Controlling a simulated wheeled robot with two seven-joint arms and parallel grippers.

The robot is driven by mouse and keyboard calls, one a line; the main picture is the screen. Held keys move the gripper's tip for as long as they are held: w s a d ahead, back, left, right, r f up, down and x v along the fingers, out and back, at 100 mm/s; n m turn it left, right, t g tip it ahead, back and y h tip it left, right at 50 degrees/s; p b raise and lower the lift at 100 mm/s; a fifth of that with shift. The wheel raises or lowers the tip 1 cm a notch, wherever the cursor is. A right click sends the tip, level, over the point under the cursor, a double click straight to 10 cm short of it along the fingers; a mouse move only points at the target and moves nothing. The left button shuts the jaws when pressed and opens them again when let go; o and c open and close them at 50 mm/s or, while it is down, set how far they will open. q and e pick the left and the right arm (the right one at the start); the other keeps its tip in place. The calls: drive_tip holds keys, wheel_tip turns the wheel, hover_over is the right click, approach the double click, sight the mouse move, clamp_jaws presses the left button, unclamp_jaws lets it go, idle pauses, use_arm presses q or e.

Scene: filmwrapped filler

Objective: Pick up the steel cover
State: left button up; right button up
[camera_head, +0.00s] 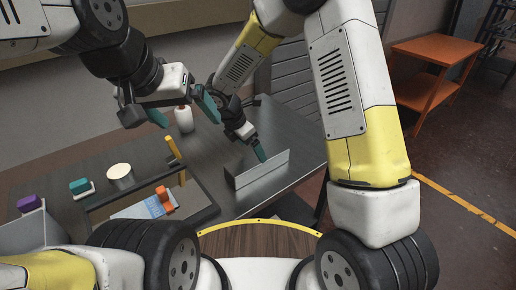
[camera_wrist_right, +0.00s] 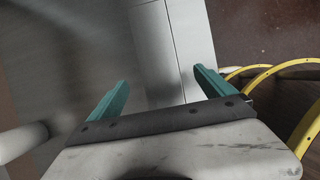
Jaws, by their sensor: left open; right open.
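The steel cover (camera_head: 262,170) is a long grey metal piece with a raised flat side, resting on the dark table right of the middle. My right gripper (camera_head: 260,153) is over its upper edge. In the right wrist view the cover (camera_wrist_right: 168,35) is a pale strip running between the two teal fingers of my open right gripper (camera_wrist_right: 160,80). The fingers are spread wider than the strip; I cannot tell whether either touches it. My left gripper (camera_head: 182,110) is open and empty, raised above the table at the left.
The table (camera_head: 290,125) is clear behind the cover.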

sight(258, 163)
drive_tip(key=x, duration=0.7)
drive_tip(key=shift+w+d+f, duration=0.1)
drive_tip(key=shift+w+f, duration=0.05)
drive_tip(key=shift+f, duration=0.05)
clamp_jaws()
